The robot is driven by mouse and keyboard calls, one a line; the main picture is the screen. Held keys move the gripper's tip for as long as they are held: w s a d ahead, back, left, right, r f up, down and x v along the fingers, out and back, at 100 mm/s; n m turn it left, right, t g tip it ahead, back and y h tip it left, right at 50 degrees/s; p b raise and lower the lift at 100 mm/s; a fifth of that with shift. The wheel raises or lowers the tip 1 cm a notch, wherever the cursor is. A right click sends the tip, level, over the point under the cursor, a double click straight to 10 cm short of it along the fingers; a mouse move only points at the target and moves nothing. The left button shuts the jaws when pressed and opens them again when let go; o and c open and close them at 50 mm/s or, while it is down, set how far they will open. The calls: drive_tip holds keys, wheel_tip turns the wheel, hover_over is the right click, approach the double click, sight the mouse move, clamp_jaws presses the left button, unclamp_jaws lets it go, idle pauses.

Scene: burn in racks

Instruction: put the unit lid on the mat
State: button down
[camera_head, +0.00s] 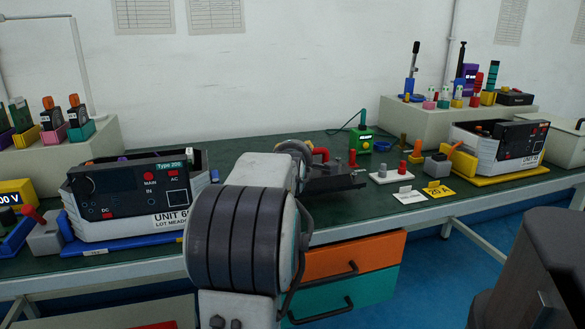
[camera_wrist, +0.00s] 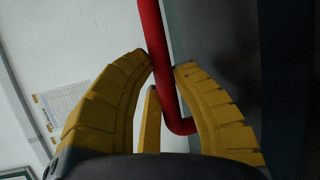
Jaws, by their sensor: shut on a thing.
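In the wrist view my gripper (camera_wrist: 164,62) has its yellow fingers closed on a red bar handle (camera_wrist: 154,32). The dark surface beside the handle (camera_wrist: 225,50) looks like the unit lid. In the head view the lid (camera_head: 335,183) is a dark flat piece beyond my arm, with the red handle (camera_head: 321,153) above it. It appears held over the green bench; whether it touches the bench is unclear. My gripper's fingers are hidden there behind my arm. The mat cannot be made out separately from the green bench top.
An open-topped unit (camera_head: 130,200) stands on a blue tray at left. Another unit (camera_head: 497,145) sits on a yellow tray at right. A white plate with plugs (camera_head: 391,176), a yellow 25 A tag (camera_head: 438,190) and a green device (camera_head: 361,140) are near the lid.

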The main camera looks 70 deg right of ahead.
wheel_tip(320, 180, down, 3)
drive_tip(key=shift+f+b, duration=0.15)
drive_tip(key=shift+b, duration=0.8)
drive_tip(key=c, duration=1.1)
unclamp_jaws()
drive_tip(key=shift+a, duration=0.1)
drive_tip(key=p+v, duration=0.1)
drive_tip(key=v, duration=1)
drive_tip(key=shift+a, duration=0.35)
drive_tip(key=shift+s, duration=0.1)
